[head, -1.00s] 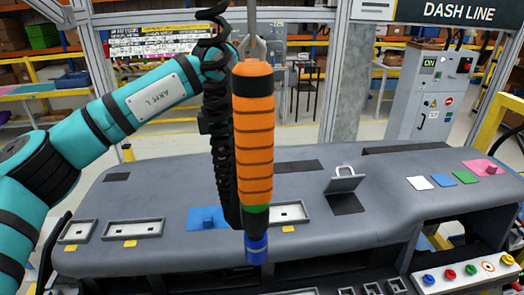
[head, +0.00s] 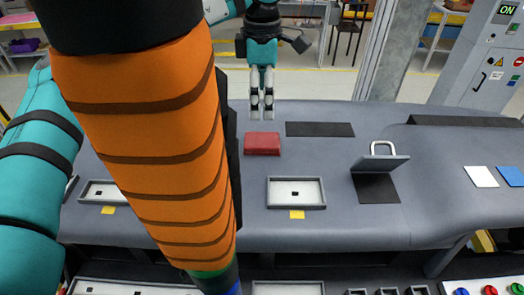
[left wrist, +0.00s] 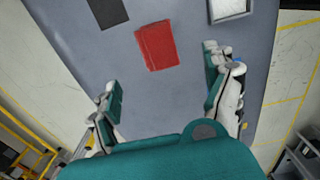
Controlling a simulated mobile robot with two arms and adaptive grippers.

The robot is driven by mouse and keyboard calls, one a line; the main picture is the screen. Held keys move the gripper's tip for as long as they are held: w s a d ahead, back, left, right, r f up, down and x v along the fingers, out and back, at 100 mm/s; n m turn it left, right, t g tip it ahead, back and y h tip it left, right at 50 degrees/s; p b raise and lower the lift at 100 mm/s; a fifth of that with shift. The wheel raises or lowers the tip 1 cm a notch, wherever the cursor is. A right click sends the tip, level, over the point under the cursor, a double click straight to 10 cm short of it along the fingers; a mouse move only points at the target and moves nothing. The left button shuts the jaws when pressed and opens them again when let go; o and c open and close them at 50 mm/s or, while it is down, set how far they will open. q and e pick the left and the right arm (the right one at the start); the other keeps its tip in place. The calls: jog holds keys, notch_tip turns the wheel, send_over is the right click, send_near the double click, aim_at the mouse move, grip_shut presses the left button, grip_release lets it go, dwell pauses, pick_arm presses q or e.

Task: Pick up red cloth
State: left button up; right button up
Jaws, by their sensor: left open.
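The red cloth (head: 262,143) is a folded flat rectangle lying on the grey dashboard, between the near white-framed tray and a dark panel. It also shows in the left wrist view (left wrist: 157,46), ahead of the fingers and a little left of the middle. My left gripper (head: 261,112) points down above and behind the cloth in the head view. In the left wrist view its two fingers (left wrist: 165,82) are wide apart with nothing between them. The cloth is apart from the fingers. My right gripper does not show.
A hanging orange tool (head: 150,150) fills the left foreground and hides part of the dashboard (head: 330,165). A white-framed tray (head: 296,193) lies in front of the cloth. A dark hinged flap with a handle (head: 380,162) stands to the right. White and blue squares lie farther right.

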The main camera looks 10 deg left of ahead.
pick_arm(q)
jog(key=b, duration=0.2)
send_over(262, 140)
jog(key=f, duration=0.3)
jog(key=w+f, duration=0.1)
jog(key=f, duration=0.1)
jog(key=shift+f, duration=0.1)
jog(key=shift+f+b, duration=0.6)
jog(key=shift+f, duration=0.25)
jog(key=shift+s+f, duration=0.1)
jog(key=f+b, duration=0.2)
jog(key=f, duration=0.1)
jog(key=f+b, duration=0.1)
jog(key=shift+s+f, duration=0.25)
jog(key=shift+s, duration=0.15)
jog(key=shift+f, duration=0.25)
jog(key=shift+r, duration=0.1)
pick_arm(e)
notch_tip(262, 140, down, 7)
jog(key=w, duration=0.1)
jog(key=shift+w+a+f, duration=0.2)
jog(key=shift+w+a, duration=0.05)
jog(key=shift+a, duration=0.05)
pick_arm(q)
jog(key=c, duration=1.2)
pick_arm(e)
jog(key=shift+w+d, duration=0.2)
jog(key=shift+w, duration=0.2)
